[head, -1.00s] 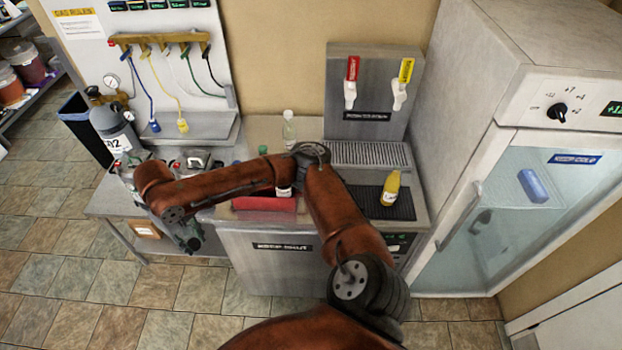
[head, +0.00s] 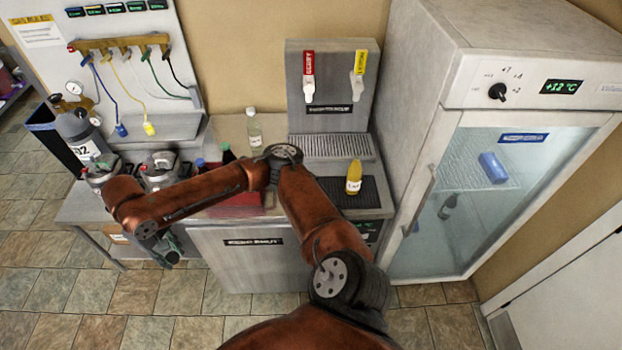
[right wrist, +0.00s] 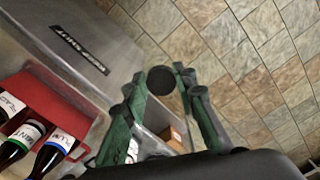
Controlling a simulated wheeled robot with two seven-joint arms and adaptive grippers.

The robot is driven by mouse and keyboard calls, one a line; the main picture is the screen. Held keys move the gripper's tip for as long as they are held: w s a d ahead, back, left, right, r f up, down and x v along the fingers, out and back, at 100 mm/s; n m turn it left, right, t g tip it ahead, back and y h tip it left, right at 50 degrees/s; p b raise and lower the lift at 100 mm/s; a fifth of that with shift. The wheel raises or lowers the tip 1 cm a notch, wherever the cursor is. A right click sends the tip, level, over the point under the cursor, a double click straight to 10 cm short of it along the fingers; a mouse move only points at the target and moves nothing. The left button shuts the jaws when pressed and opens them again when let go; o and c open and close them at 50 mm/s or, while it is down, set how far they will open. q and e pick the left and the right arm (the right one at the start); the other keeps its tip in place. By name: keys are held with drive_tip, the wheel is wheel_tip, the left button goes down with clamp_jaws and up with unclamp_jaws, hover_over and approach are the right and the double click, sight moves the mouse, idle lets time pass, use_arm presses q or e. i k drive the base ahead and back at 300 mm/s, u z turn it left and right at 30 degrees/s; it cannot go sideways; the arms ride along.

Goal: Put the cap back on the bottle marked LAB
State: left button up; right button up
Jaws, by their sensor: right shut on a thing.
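My right gripper (head: 170,246) hangs over the front of the counter at the left, partly hidden by its own arm. In the right wrist view its fingers are shut on a dark round cap (right wrist: 161,80), with floor beyond. A red carrier (right wrist: 62,91) there holds several dark bottles with white labels; the nearest bottle (right wrist: 52,153) has a partly cut-off label I cannot read surely. In the head view my arm partly covers the red carrier (head: 238,209). A yellow bottle (head: 353,180) stands on the black mat. I cannot tell which bottle is marked LAB. My left gripper is not in view.
A clear bottle (head: 254,130) stands at the back of the counter. Metal pots (head: 158,170) and a grey gas cylinder (head: 77,132) stand at the left. Taps (head: 308,85) rise behind the drip grate. A glass-door fridge (head: 500,190) stands at the right.

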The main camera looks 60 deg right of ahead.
sight(355, 172)
drive_tip(key=k, duration=0.7)
drive_tip(key=z, duration=2.05)
